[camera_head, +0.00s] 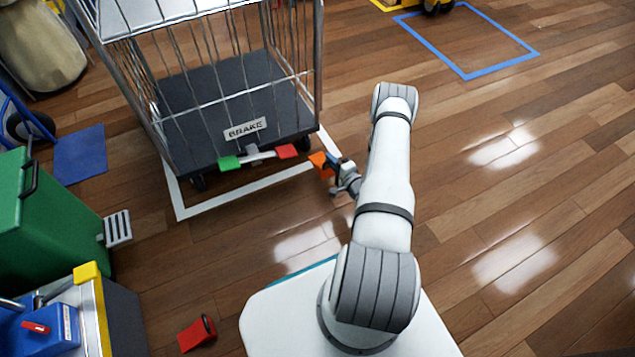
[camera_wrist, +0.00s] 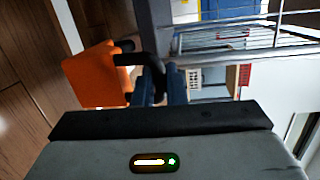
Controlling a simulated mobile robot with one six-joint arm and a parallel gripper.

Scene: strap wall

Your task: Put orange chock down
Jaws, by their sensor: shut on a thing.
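The orange chock (camera_head: 320,163) is held in my gripper (camera_head: 340,168), beside the front right corner of the wire cage trolley (camera_head: 230,100). In the wrist view the orange chock (camera_wrist: 93,78) shows at the left, with a black handle reaching between the blue fingertips of my gripper (camera_wrist: 160,85). My gripper is shut on this handle. The chock appears to be off the floor, but its exact height is hard to tell.
The trolley has a BRAKE plate (camera_head: 245,129) with a green pedal (camera_head: 229,163) and a red pedal (camera_head: 286,151). White floor tape (camera_head: 240,189) runs round it. A red chock-like block (camera_head: 197,333) lies on the floor near a green bin (camera_head: 45,220). Floor at the right is clear.

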